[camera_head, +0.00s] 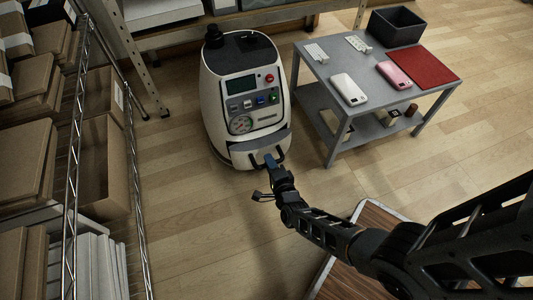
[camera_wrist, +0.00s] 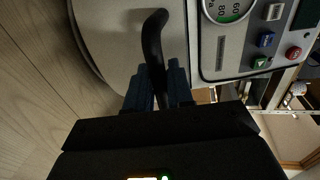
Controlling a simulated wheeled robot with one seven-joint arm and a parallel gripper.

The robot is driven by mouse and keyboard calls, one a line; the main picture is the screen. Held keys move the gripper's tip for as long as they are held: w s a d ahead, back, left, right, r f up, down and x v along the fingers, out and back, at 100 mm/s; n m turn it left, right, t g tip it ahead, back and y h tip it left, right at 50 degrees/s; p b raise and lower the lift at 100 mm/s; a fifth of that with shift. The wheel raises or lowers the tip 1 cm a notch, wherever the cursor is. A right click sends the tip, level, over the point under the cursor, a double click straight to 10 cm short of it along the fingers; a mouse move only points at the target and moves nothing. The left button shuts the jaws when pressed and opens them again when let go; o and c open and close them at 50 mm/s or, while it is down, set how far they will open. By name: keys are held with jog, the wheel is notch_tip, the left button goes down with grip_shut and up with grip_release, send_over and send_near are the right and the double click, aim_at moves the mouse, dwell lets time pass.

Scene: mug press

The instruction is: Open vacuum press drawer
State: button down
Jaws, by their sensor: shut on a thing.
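The vacuum press (camera_head: 243,95) is a rounded white machine with a dark screen, coloured buttons and a round gauge. Its drawer (camera_head: 256,152) is at the bottom front, below a grey band. A dark curved handle (camera_wrist: 152,38) sticks out from the drawer front. My gripper (camera_head: 271,160) is at the drawer front. In the wrist view its blue-grey fingers (camera_wrist: 158,88) are shut around the handle, one on each side. From the head view I cannot tell whether the drawer is slightly out.
A grey table (camera_head: 350,70) stands right of the press, with phone cases, a red mat (camera_head: 421,65) and a dark bin (camera_head: 396,26). A wire shelf with cardboard boxes (camera_head: 104,135) is at the left.

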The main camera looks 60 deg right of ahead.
jog(key=f+v, duration=0.2)
jog(key=v, duration=1)
jog(key=f+v, duration=0.3)
jog(key=v, duration=0.9)
jog(key=shift+s+a+p, duration=0.35)
jog(key=shift+s+a, duration=0.05)
jog(key=shift+s, duration=0.2)
jog(key=shift+r, duration=0.1)
jog(key=c, duration=1.2)
grip_release()
jog(key=shift+p+v, duration=0.5)
jog(key=shift+v, duration=3.4)
